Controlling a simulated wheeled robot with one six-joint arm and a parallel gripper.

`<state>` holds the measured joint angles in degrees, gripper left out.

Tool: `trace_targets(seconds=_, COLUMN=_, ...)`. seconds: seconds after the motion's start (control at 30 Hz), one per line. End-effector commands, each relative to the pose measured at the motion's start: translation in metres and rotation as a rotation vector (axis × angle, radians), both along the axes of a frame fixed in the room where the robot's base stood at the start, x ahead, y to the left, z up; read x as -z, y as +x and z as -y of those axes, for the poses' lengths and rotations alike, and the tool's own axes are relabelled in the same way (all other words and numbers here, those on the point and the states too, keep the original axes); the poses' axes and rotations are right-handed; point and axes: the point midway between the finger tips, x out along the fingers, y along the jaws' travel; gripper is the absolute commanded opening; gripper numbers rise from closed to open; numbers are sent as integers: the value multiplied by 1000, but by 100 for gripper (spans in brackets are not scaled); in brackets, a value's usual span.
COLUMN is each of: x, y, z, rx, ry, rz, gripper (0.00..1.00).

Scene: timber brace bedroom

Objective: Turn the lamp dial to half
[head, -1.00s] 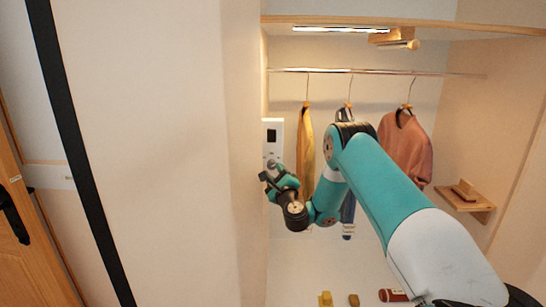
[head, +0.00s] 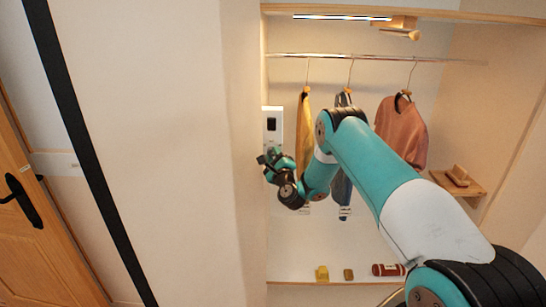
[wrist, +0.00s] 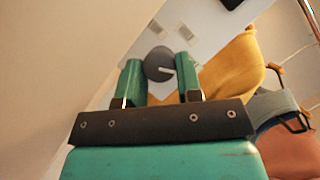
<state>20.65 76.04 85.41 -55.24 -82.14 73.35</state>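The lamp dial is a round grey knob (wrist: 158,64) with a pale line mark pointing right in the wrist view. It sits on a white wall panel (head: 272,113), which also shows in the wrist view (wrist: 205,22). My gripper (wrist: 159,68) is open, with one green finger on each side of the dial. Gaps appear between fingers and dial; I cannot tell whether the tips reach its depth. In the head view my gripper (head: 269,158) is at the panel's lower part and mostly hides the dial. A lit lamp strip (head: 342,18) is under the top shelf.
A black switch or screen (head: 271,124) is above the dial on the panel. A yellow garment (head: 303,125) hangs close right of my gripper, with a blue one and a salmon sweater (head: 402,130) beyond. A small wooden shelf (head: 459,182) is on the right wall.

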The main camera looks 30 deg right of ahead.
Motion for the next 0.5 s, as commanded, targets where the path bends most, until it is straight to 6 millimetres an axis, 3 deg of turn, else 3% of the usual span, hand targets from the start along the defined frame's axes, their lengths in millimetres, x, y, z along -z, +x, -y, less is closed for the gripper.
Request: trace_targets(seconds=0.5, x=-2, y=0, z=0, rx=-2, ry=-77, rz=-55, gripper=9)
